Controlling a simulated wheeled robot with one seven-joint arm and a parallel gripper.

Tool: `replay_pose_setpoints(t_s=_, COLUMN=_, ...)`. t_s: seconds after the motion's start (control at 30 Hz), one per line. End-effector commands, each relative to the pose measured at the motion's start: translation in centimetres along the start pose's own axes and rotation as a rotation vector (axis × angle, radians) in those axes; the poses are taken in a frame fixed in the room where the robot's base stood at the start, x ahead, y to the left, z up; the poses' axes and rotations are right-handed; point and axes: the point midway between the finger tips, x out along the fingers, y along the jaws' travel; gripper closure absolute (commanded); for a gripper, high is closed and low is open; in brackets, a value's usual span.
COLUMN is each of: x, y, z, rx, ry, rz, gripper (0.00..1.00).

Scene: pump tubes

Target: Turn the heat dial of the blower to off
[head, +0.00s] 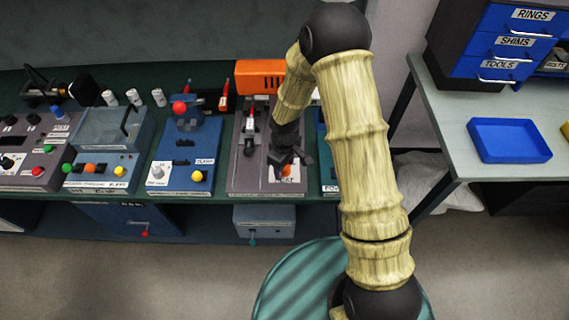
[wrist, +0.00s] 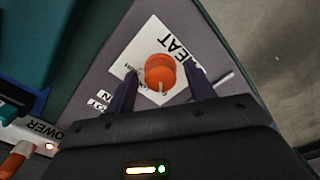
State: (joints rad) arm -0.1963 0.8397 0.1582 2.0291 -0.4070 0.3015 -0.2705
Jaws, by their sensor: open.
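The heat dial (wrist: 160,71) is a round orange knob on a white label marked HEAT, on the grey panel of the blower (head: 240,177). In the head view the dial (head: 287,170) is partly covered by my gripper (head: 287,163). In the wrist view my gripper (wrist: 160,92) is open, with one dark finger on each side of the dial. I cannot tell whether the fingers touch it. Small printing on the label is partly hidden by the fingers, and the dial's setting cannot be read.
A blue CLAMP unit (head: 190,155) stands left of the blower, with more control panels beyond it. An orange housing (head: 259,76) sits behind. A teal unit (head: 329,187) is close on the right. A side table holds a blue tray (head: 508,140).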

Motion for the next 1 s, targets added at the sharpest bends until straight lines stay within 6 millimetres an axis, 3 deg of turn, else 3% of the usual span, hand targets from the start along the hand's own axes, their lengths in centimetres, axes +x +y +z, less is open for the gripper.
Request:
replay_pose_setpoints(t_s=0.27, x=-1.7, y=0.1, z=0.0, rx=0.003, ry=0.002, rz=0.001, gripper=0.46)
replay_pose_setpoints(t_s=1.0, x=-15.7, y=0.1, z=-0.1, rx=0.002, ry=0.003, rz=0.003, gripper=0.46)
